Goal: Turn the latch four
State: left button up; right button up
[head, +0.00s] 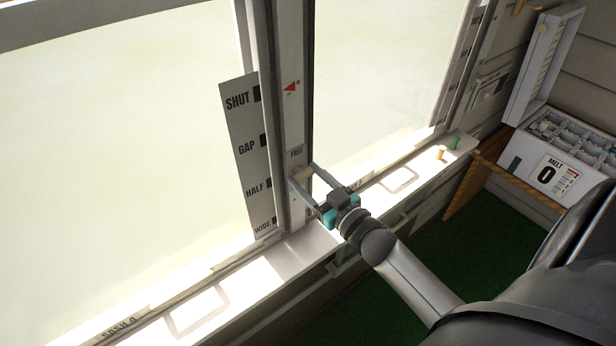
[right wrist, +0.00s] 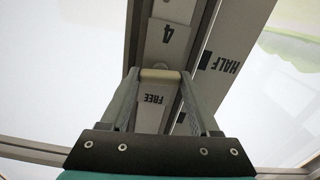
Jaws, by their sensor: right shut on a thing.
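Latch four is on the upright window post (head: 290,60), beside a plate marked 4 (right wrist: 168,33) and the word FREE (right wrist: 153,98). Its pale beige handle (right wrist: 160,74) lies crosswise between the fingertips of my right gripper in the right wrist view. My right gripper (head: 303,177) is shut on this handle, one finger at each end. In the head view the fingers largely hide the latch, just below the FREE mark (head: 297,153). A red arrow mark (head: 290,88) sits higher on the post. My left gripper is not in view.
A scale plate (head: 241,120) reading SHUT, GAP, HALF and WIDE stands left of the post. The bright sill (head: 270,275) runs below, with a raised handle outline on the SASH 4 side. A box marked MELT 0 (head: 550,172) and small pegs (head: 441,153) are at right.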

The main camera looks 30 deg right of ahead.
jog(key=n, duration=1.2)
jog(key=shift+a, duration=0.1)
jog(key=n, duration=0.4)
jog(key=shift+b, duration=0.35)
jog(key=shift+n, duration=0.5)
jog(key=o, duration=1.4)
jog(key=shift+c, duration=0.2)
jog(key=s+d+b, duration=0.1)
jog(key=s+b, duration=0.1)
jog(key=s, duration=1.3)
jog(key=shift+d, duration=0.15)
